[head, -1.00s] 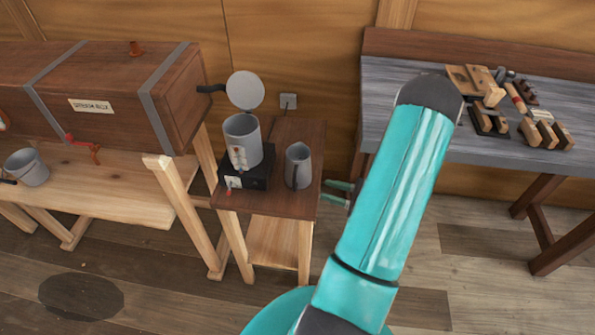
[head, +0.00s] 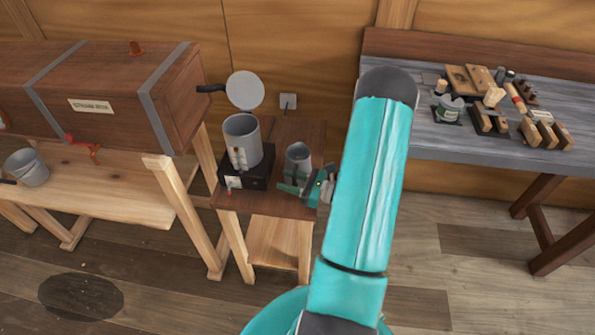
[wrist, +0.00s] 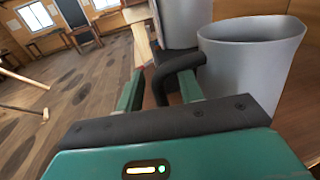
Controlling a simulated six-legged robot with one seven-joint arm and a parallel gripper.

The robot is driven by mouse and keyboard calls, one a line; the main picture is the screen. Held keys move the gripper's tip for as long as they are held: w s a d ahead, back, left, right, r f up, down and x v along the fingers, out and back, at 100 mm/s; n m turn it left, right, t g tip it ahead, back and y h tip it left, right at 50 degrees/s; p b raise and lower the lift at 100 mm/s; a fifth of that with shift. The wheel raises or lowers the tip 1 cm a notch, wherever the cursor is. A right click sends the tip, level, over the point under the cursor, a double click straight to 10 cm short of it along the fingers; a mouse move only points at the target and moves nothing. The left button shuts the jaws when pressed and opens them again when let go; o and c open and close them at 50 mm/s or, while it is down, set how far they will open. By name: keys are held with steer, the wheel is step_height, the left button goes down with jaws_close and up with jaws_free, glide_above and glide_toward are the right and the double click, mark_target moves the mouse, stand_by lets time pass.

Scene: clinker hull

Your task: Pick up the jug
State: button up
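The grey jug (head: 298,155) stands upright on the small dark-topped table, to the right of the grey pot on a black base. In the wrist view the jug (wrist: 250,62) is at the right, its dark curved handle (wrist: 172,76) turned toward my gripper. My gripper (head: 292,184) is at the front of the jug and hides its lower part in the head view. In the wrist view my gripper (wrist: 161,78) is open, with its teal fingers apart. The handle lies between the fingers, nearer the right one; I cannot tell whether they touch.
The pot (head: 242,142) with a raised round lid stands close to the jug's left on its black base (head: 262,178). A wooden steam box (head: 120,95) and a grey bucket (head: 28,167) are at the left. A grey-topped workbench (head: 440,150) with tools is at the right.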

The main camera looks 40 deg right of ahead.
steer(key=shift+w+a, duration=0.1)
steer(key=shift+w, duration=0.1)
jaws_close()
steer(key=shift+r, duration=0.25)
